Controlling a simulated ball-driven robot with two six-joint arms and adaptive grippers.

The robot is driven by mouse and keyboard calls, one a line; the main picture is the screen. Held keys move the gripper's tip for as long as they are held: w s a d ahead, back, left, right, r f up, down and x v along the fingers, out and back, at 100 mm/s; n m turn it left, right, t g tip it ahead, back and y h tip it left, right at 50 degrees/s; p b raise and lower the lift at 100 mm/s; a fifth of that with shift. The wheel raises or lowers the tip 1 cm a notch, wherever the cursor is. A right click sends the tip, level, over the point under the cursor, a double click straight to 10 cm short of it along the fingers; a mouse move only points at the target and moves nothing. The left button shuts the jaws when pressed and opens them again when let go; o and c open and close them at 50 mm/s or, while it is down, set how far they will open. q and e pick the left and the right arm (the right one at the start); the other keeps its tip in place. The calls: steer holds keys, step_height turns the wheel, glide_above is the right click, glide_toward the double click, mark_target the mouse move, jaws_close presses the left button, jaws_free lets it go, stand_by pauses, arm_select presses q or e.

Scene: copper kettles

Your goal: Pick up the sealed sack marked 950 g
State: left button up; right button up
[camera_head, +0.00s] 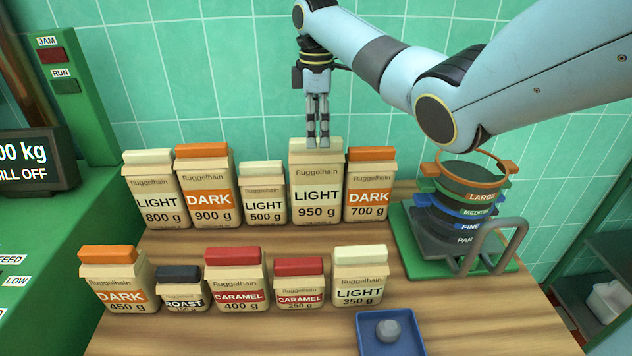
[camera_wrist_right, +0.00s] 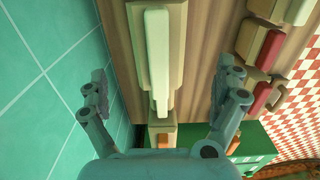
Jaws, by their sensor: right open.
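The sack marked LIGHT 950 g (camera_head: 316,189) is the tallest in the back row, tan with a cream folded top, standing upright. My right gripper (camera_head: 318,142) points straight down at its top in the head view; whether the fingertips touch it or stand behind it is hard to tell. In the right wrist view, the gripper (camera_wrist_right: 165,80) is open, with its fingers spread wide on both sides of the sack's cream top (camera_wrist_right: 158,50). Nothing is held. My left gripper is in neither view.
The LIGHT 500 g sack (camera_head: 264,195) and DARK 700 g sack (camera_head: 369,187) stand close on either side. A front row of shorter sacks includes CARAMEL 400 g (camera_head: 235,283). A sieve stack (camera_head: 465,205) stands right; a blue tray (camera_head: 365,340) lies in front. Green tiled wall (camera_head: 240,100) is behind.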

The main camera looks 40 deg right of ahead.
glide_above(316, 182)
steer(key=w+d, duration=0.3)
steer(key=shift+s+a+f+p, duration=0.1)
steer(key=shift+f+p, duration=0.15)
steer(key=shift+f, duration=1.15)
steer(key=shift+s+a+f+p, duration=0.1)
steer(key=shift+f+p, duration=0.1)
steer(key=shift+f, duration=1.2)
steer(key=c, duration=1.8)
steer(key=shift+w+r, duration=0.1)
steer(key=shift+w, duration=0.05)
steer(key=shift+c, duration=0.3)
